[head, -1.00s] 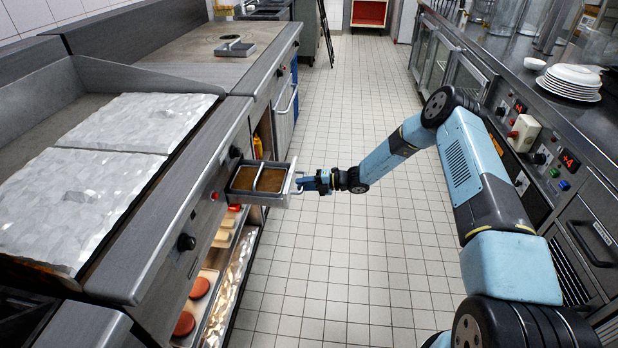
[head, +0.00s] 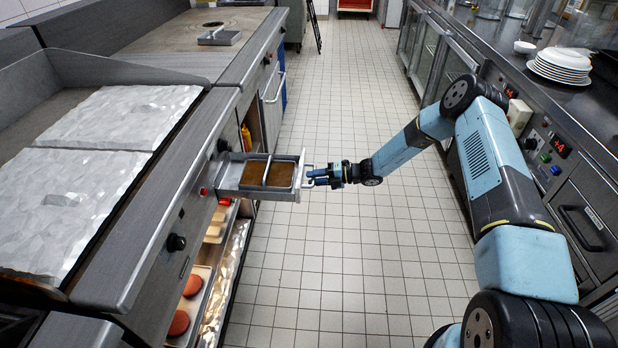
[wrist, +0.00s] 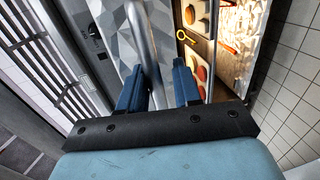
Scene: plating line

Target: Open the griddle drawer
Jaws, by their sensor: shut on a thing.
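The griddle drawer (head: 236,173) is pulled well out from the griddle front in the head view. It holds brown contents, with a metal bar across the top. My gripper (head: 312,176) is shut on the drawer handle (head: 306,170) at the drawer's outer end, over the aisle. In the wrist view my gripper's blue fingers (wrist: 163,82) stand either side of the metal handle bar (wrist: 143,45). The fingertips' exact contact is hard to see there. The griddle (head: 110,130) has shiny plates on top.
Below the drawer, open shelves hold trays with red patties (head: 193,286) and pale pieces. A yellow bottle (head: 246,136) stands in the side shelf. The tiled aisle (head: 330,250) is clear. A counter with stacked plates (head: 561,64) lines the right.

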